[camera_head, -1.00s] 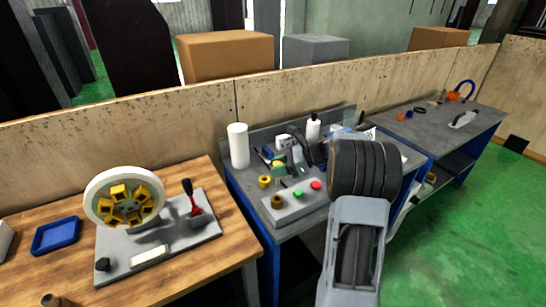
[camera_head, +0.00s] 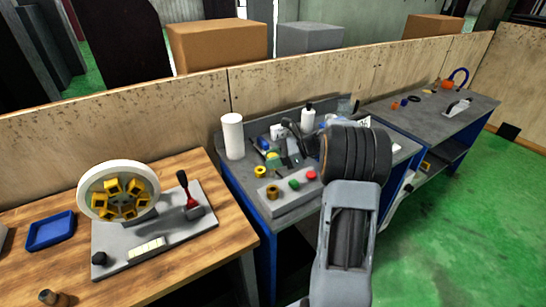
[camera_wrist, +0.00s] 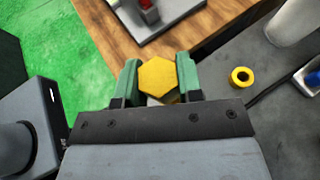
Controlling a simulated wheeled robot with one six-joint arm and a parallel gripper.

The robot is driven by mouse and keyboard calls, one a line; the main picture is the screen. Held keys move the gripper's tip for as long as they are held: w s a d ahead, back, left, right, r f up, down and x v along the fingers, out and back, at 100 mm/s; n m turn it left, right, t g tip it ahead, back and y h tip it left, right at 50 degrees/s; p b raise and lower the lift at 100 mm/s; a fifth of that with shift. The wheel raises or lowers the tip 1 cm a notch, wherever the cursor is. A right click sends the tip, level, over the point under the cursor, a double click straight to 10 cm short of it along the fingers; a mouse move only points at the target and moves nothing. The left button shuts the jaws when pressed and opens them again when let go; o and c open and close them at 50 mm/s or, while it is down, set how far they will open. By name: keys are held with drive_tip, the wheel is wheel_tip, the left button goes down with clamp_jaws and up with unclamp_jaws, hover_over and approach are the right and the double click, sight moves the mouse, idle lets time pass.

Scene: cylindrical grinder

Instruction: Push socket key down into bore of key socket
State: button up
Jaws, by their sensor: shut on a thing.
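The socket key shows as a yellow hexagonal head (camera_wrist: 158,75) between the two green fingers of my gripper (camera_wrist: 158,82) in the wrist view. The gripper is shut on it. In the head view my gripper (camera_head: 287,157) is small and partly hidden by my arm, above the back of the grey button box. The key's lower end is hidden, and I cannot see the collar in the wrist view.
The grey box also carries a green button (camera_head: 294,184) and a red button (camera_head: 311,176). A white cylinder (camera_head: 232,136) stands at the bench's back left.

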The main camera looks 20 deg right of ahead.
drive_tip(key=shift+f+b, duration=1)
drive_tip(key=shift+f, duration=1.3)
drive_tip(key=shift+p, duration=0.75)
drive_tip(key=shift+f+b, duration=1.25)
drive_tip(key=shift+f, duration=1)
drive_tip(key=o, duration=1)
drive_tip(key=shift+o, duration=0.2)
drive_tip(key=b+v, duration=0.1)
drive_tip(key=v, duration=1.3)
drive_tip(key=shift+a, duration=0.1)
